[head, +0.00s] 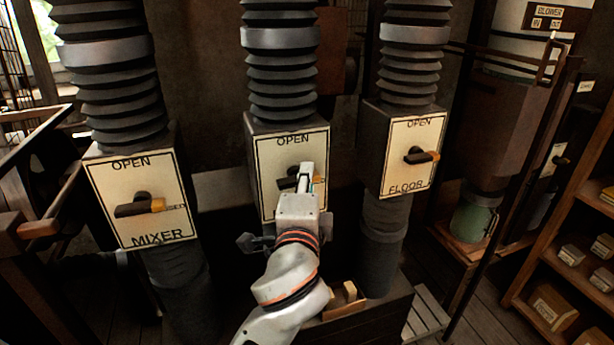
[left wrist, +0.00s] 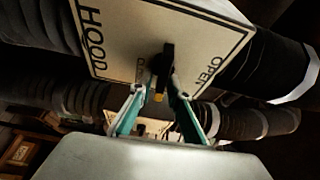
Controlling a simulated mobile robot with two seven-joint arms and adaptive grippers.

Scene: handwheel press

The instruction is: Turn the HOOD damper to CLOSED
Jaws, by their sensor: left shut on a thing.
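The HOOD damper is the middle box, with a cream plate (head: 265,190) marked OPEN at its top. In the left wrist view the plate (left wrist: 125,35) shows HOOD, OPEN and a partly hidden closing mark. Its dark handle (left wrist: 167,62) ends in a small orange-yellow tip. My left gripper (head: 306,178) is in front of the plate and hides much of the handle in the head view. In the left wrist view its fingers (left wrist: 158,98) are shut on the handle near its outer end. The handle's exact angle is hard to tell. My right gripper is not in view.
The MIXER damper (head: 108,178) stands at left, the FLOOR damper (head: 399,180) at right, both with handles pointing right. Ribbed ducts (head: 280,82) rise above the boxes. A wooden shelf (head: 530,287) with small boxes is at far right. Wooden blocks (head: 345,300) lie below my arm.

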